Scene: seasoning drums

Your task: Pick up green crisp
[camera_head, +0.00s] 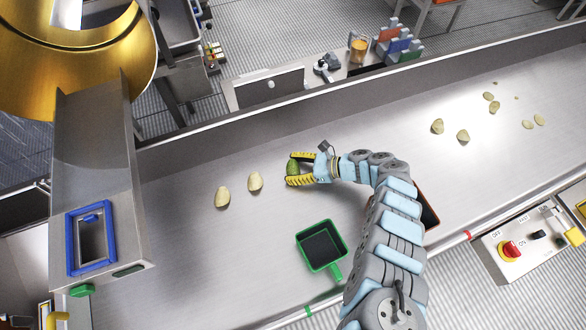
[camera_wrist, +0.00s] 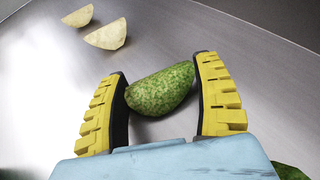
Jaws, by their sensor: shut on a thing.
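The green crisp (camera_head: 292,168) lies between the two yellow fingers of my gripper (camera_head: 292,168), over the metal conveyor surface. In the wrist view the green crisp (camera_wrist: 161,90) is speckled green and curved, and the fingers of my gripper (camera_wrist: 163,95) are at its left and right ends. My gripper is shut on it. I cannot tell whether the crisp touches the surface beneath.
Two pale crisps (camera_head: 255,181) (camera_head: 222,197) lie left of my gripper. Several more pale crisps (camera_head: 463,136) lie at the right. A green-rimmed scoop-like tray (camera_head: 301,239) sits below my gripper. A red-button control box (camera_head: 511,250) stands at the right edge.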

